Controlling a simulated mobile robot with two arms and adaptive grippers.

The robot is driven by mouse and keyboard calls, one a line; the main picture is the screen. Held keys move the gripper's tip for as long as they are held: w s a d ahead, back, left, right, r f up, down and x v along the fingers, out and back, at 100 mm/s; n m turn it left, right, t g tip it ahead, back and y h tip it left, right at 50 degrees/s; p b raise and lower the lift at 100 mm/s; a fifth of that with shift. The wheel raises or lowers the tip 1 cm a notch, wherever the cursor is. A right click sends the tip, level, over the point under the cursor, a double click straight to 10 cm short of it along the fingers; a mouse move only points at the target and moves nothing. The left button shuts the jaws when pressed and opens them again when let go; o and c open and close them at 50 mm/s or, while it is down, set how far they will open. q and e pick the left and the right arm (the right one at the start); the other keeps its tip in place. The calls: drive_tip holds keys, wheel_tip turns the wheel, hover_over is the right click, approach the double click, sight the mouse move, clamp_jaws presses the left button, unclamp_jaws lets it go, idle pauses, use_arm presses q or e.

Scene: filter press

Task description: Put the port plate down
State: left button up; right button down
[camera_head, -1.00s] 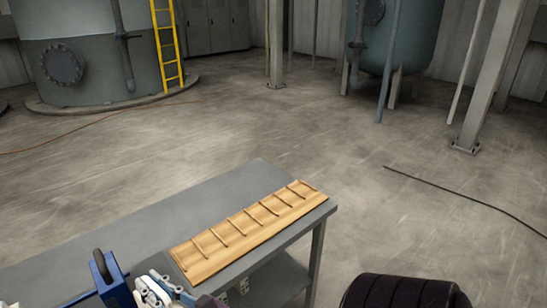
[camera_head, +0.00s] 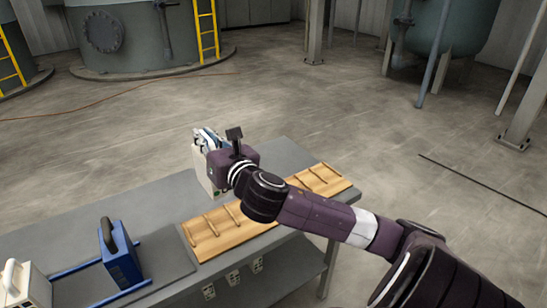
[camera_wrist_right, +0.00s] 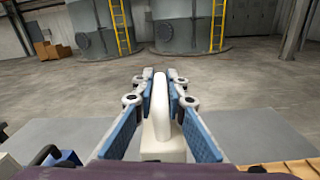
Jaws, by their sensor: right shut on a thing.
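The port plate (camera_head: 199,172), a cream-white slab, is mostly hidden behind my right wrist in the head view. My right gripper (camera_head: 207,137) is shut on its handle, above the grey table's far side. In the wrist view the pale handle (camera_wrist_right: 161,105) stands between the blue-padded fingers of my right gripper (camera_wrist_right: 160,98). My left gripper is not in view.
The grey table (camera_head: 100,215) has clear room left of the plate. A cream block (camera_head: 24,285) with a handle is at the lower left. Sockets (camera_head: 233,279) line the table's front.

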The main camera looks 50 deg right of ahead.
drive_tip(key=shift+w+d+r, duration=0.25)
drive_tip(key=shift+d+r, duration=0.6)
drive_tip(key=shift+r, duration=0.1)
drive_tip(key=shift+d+f, duration=0.1)
drive_tip(key=shift+f, duration=0.15)
wheel_tip(320, 180, down, 14)
drive_tip(key=shift+f+b, duration=0.25)
drive_tip(key=shift+b, duration=0.85)
wheel_tip(320, 180, down, 5)
drive_tip(key=shift+r+b, duration=0.15)
drive_tip(key=shift+b, duration=0.3)
drive_tip(key=c, duration=2)
unclamp_jaws()
drive_tip(key=shift+o, duration=0.2)
